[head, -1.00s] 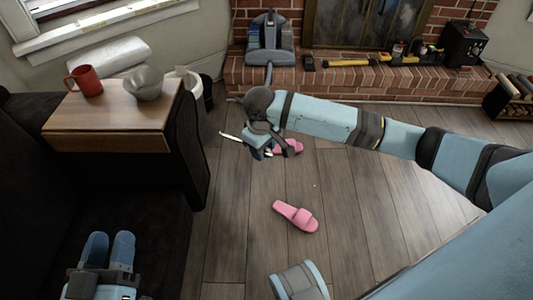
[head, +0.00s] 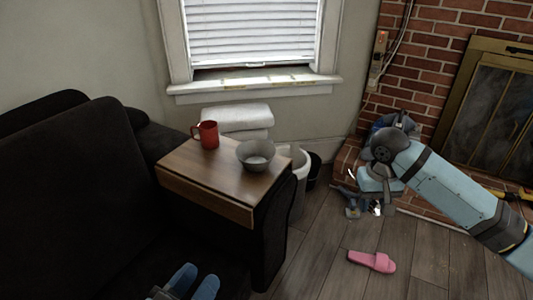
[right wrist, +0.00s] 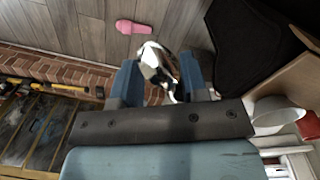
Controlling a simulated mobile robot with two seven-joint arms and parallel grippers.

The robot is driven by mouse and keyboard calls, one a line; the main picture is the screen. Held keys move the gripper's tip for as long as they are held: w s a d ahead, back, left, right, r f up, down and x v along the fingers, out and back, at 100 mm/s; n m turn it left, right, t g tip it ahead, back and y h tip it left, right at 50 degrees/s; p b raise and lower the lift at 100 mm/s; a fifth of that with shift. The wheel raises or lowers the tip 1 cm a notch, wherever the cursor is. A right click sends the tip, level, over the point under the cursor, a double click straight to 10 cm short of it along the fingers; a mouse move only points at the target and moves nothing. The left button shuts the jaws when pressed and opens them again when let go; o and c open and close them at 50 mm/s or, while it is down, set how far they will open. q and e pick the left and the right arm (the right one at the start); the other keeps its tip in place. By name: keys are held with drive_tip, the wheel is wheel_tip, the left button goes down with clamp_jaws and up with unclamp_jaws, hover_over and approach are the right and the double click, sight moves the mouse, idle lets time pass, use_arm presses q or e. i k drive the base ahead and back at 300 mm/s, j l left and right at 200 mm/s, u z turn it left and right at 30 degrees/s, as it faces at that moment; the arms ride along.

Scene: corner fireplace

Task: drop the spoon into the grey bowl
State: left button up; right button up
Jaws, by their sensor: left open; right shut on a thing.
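The grey bowl (head: 256,156) sits upright on the small wooden table (head: 205,190) near its right end, in the head view. My right gripper (head: 366,208) is to the right of the table and bowl, above the floor near the brick hearth. It is shut on the shiny spoon, which shows between its fingers in the right wrist view (right wrist: 158,66). In the head view the arm and gripper hide most of the spoon. My left gripper (head: 197,276) is open and empty at the bottom edge, low by the dark sofa.
A red mug (head: 207,135) stands left of the bowl. A pink slipper (head: 372,261) lies on the floor. The window sill (head: 255,88) is beyond.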

sight(256, 158)
drive_tip(key=i+l+u, duration=0.15)
drive_tip(key=u, duration=0.25)
drive_tip(key=i+l+u, duration=0.1)
drive_tip(key=l+u, duration=0.3)
drive_tip(key=j+u, duration=0.15)
drive_tip(key=u, duration=0.35)
